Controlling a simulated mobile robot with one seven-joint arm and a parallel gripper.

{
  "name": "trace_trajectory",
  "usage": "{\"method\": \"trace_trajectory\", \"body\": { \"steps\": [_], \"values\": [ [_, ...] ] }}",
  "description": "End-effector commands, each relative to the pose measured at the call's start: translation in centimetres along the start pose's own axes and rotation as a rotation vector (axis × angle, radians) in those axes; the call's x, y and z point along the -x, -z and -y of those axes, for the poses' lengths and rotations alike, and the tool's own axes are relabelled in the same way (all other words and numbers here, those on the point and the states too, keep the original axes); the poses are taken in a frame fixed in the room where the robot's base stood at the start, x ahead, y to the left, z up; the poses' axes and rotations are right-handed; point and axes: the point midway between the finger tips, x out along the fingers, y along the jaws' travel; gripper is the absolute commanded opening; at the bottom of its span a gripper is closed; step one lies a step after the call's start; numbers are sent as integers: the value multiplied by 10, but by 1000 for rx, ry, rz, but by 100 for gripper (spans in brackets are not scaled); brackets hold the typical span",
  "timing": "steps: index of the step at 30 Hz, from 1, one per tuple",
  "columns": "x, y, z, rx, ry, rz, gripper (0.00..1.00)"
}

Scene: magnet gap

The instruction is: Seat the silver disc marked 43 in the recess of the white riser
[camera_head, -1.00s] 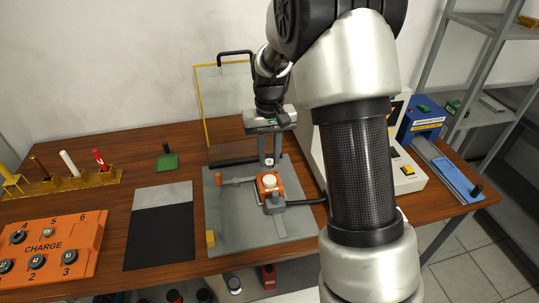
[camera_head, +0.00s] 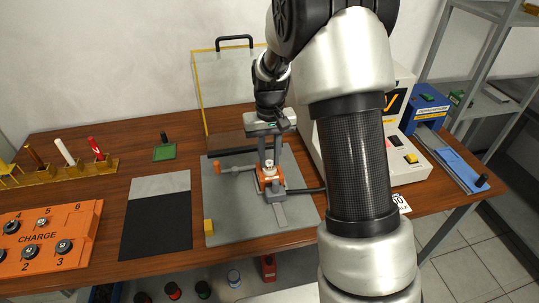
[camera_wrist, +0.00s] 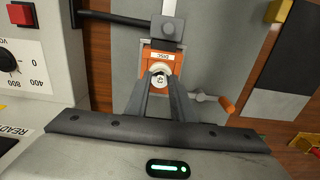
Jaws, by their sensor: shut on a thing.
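My gripper (camera_head: 269,167) is shut on a small silver disc (camera_wrist: 159,79) and points down over the orange fixture (camera_head: 271,184) on the grey plate. In the wrist view the disc sits between my fingertips (camera_wrist: 160,82), with a dark mark on its face too small to read. The white riser (camera_wrist: 160,69) shows just around the disc, inside the orange fixture. The disc is at or very close to the riser's top. My fingers hide the recess, so I cannot tell whether the disc is in it.
An orange CHARGE tray (camera_head: 45,236) with several discs lies at the left. A clear yellow-edged screen (camera_head: 225,90) stands behind the plate. A white meter box (camera_head: 405,160) stands to the right. A yellow block (camera_head: 209,226) sits at the plate's front left.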

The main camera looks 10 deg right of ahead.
Motion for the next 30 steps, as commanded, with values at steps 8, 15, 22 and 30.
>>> {"method": "trace_trajectory", "body": {
  "steps": [8,15,22,30],
  "values": [
    [-1,0,0,0,0,0,2],
    [-1,0,0,0,0,0,2],
    [-2,0,0,0,0,0,2],
    [-4,0,0,0,0,0,25]
  ]
}}
